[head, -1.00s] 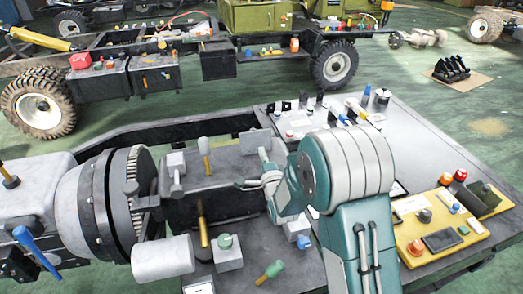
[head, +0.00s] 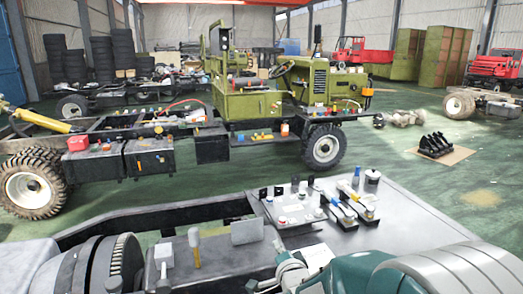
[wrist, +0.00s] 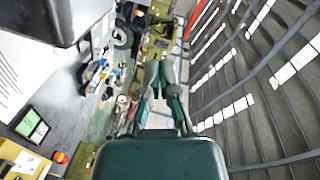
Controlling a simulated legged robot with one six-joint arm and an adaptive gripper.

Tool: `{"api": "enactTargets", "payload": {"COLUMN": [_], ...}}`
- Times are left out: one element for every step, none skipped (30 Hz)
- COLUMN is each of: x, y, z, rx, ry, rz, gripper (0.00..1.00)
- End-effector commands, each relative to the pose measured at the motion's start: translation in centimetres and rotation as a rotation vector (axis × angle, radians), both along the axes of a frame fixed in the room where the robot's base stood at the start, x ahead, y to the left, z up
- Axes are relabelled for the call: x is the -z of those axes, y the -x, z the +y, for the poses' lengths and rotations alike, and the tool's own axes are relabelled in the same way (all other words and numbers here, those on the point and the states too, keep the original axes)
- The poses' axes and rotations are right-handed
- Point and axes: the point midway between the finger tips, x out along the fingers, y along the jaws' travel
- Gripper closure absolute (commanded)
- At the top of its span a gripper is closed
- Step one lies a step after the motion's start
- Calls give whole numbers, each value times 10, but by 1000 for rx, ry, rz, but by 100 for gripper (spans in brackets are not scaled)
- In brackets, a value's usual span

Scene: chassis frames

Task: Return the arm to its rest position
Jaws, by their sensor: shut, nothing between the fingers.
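My arm shows at the lower right of the head view, with a teal link (head: 352,272) and a grey banded cover (head: 450,272), cut off by the bottom edge. In the wrist view my gripper (wrist: 163,70) shows in the middle, its teal fingers close together and shut with nothing held. It appears clear of the things around it. In the head view I cannot clearly make out the fingertips.
A grey bench (head: 415,225) carries small parts and a dark canister (head: 372,180). A grey drum-like part (head: 110,265) is at lower left. A green vehicle chassis (head: 255,105) stands behind, with green floor (head: 480,185) open at right. Curved dark bars (wrist: 255,90) fill the wrist view's right side.

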Motion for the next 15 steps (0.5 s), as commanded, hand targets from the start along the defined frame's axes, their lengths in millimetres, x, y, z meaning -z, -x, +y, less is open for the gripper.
{"api": "enactTargets", "payload": {"x": [-11,-14,-19,-22,-25,-29,-32,-34,-38,-40,-42,-45,-46,-48,-50], "y": [7,11,17,22,28,36,43,50,60,68,76,88,97,106,119], "z": [-9,-13,-19,-23,-27,-33,-38,-42,-48,-52,-56,-62,-65,-69,-74], "rx": [6,8,7,5,2,-4,-8,-16,-28,-36,-47,-64,-78,-93,-114], "ry": [67,109,166,208,249,304,343,383,435,473,510,561,597,632,679], "rz": [25,46,73,95,116,147,169,192,222,244,268,299,322,346,376], "gripper": [100,100,100,100,100,100,100,100,100,100,100,100,100,100,100]}}
